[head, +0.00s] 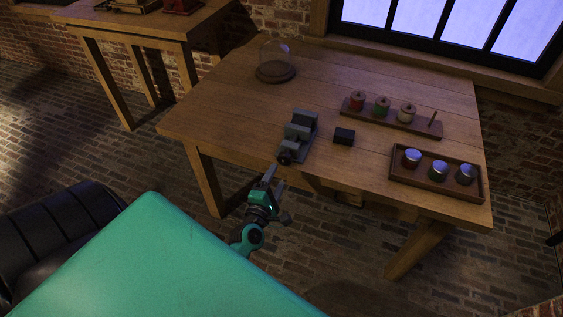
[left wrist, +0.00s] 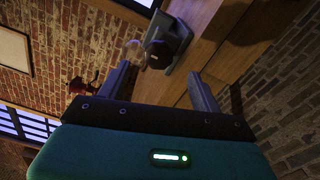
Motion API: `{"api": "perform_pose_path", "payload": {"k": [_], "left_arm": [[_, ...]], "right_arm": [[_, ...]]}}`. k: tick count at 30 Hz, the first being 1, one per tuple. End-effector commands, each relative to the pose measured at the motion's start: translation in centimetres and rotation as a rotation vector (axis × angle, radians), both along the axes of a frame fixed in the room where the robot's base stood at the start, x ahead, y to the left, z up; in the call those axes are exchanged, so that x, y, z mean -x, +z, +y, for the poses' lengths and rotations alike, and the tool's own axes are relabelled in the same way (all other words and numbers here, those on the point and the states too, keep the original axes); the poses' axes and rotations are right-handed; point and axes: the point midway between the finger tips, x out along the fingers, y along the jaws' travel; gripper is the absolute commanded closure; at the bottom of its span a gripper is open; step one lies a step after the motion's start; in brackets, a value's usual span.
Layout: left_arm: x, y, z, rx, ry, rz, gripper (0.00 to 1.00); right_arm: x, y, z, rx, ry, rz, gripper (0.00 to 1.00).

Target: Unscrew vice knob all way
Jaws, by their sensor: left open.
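A grey vice (head: 299,132) stands near the front edge of the wooden table. Its dark round knob (head: 284,157) faces the front, toward me. My left gripper (head: 275,178) is open and empty just in front of and below the knob, apart from it. In the left wrist view the knob (left wrist: 159,54) shows beyond and between the two spread fingers of the left gripper (left wrist: 160,85). The vice body (left wrist: 180,33) is partly hidden behind the knob there. My right gripper is not in view.
The wooden table (head: 225,107) also holds a small black block (head: 344,136) right of the vice. A tray (head: 437,189) with several lidded jars and a rack (head: 390,123) with coils stand further right. A glass dome (head: 277,62) stands at the back.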

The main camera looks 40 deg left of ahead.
Motion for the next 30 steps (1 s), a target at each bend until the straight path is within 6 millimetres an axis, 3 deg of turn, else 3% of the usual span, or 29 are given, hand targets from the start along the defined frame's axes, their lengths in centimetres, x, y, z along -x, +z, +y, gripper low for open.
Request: {"api": "perform_pose_path", "payload": {"k": [4,10,30], "left_arm": [[2.3,-0.2,-0.6,0.001,-0.002,0.003,0.34],[3.9,-0.1,-1.0,0.0,0.0,0.001,0.34],[4.3,-0.1,-1.1,-0.001,-0.002,0.002,0.34]], "right_arm": [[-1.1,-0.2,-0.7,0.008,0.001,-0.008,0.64],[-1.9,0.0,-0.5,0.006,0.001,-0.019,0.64],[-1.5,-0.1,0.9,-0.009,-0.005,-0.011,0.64]]}}
